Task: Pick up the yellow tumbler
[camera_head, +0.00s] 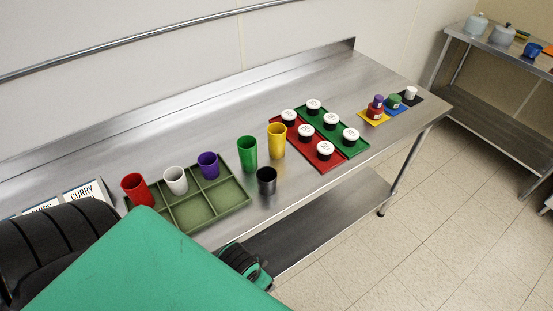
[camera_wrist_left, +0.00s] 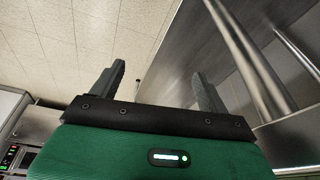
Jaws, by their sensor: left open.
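The yellow tumbler (camera_head: 277,142) stands upright on the steel counter (camera_head: 330,80), just right of the green tumbler (camera_head: 247,153) and behind a short dark cup (camera_head: 267,181). Nothing touches it from above. My left gripper shows in the left wrist view (camera_wrist_left: 158,92) with its two fingers spread apart and nothing between them. That view shows floor and steel table parts, not the tumbler. In the head view my green and black arm parts cover the lower left; the left fingers are not visible there. My right gripper is not in view.
A green divided tray (camera_head: 214,213) holds red (camera_head: 135,188), white (camera_head: 175,180) and purple (camera_head: 208,165) cups along its back. Red (camera_head: 319,165) and green (camera_head: 357,147) trays with lidded cups lie right of the tumbler. A wall rises behind the counter. Labelled signs (camera_head: 84,192) stand at the left.

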